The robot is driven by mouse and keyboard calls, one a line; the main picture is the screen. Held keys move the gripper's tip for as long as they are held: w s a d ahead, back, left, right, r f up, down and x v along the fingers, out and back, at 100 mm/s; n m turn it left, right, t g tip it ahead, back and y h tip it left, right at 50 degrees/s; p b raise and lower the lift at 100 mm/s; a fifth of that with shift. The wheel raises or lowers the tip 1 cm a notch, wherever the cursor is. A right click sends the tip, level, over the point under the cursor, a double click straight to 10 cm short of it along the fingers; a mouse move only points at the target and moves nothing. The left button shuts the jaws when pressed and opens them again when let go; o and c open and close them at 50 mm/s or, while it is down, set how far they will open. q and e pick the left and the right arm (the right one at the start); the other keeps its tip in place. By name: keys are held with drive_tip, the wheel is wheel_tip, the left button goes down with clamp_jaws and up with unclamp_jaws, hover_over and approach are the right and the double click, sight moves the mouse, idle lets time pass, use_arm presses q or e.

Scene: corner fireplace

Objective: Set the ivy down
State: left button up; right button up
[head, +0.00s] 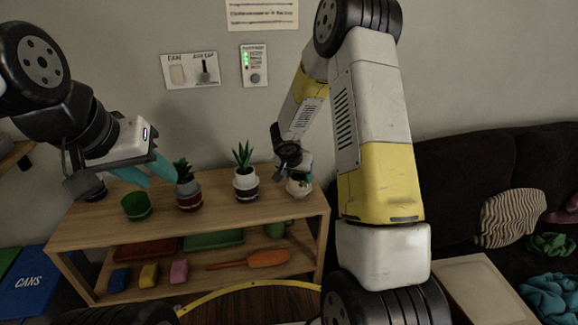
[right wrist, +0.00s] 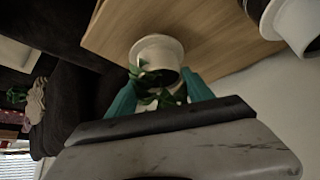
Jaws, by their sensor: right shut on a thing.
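The ivy is a small trailing green plant in a white pot (head: 297,188), at the right end of the wooden shelf's top (head: 225,205). In the right wrist view the white pot (right wrist: 150,47) shows beyond the green leaves (right wrist: 150,93), against the wood. My right gripper (head: 303,178) is shut on the ivy, with its teal fingers (right wrist: 163,88) on either side. I cannot tell whether the pot's base touches the wood. My left gripper (head: 162,182) is open and empty, its teal fingers just left of a succulent in a red and grey pot (head: 189,194).
A spiky plant in a white and dark pot (head: 246,184) stands left of the ivy. An empty green pot (head: 136,206) stands further left. The lower shelf holds an orange trowel (head: 250,259) and coloured blocks. A dark sofa (head: 460,170) is to the right.

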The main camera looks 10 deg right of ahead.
drive_tip(key=shift+f, duration=0.15)
drive_tip(key=o, duration=1.6)
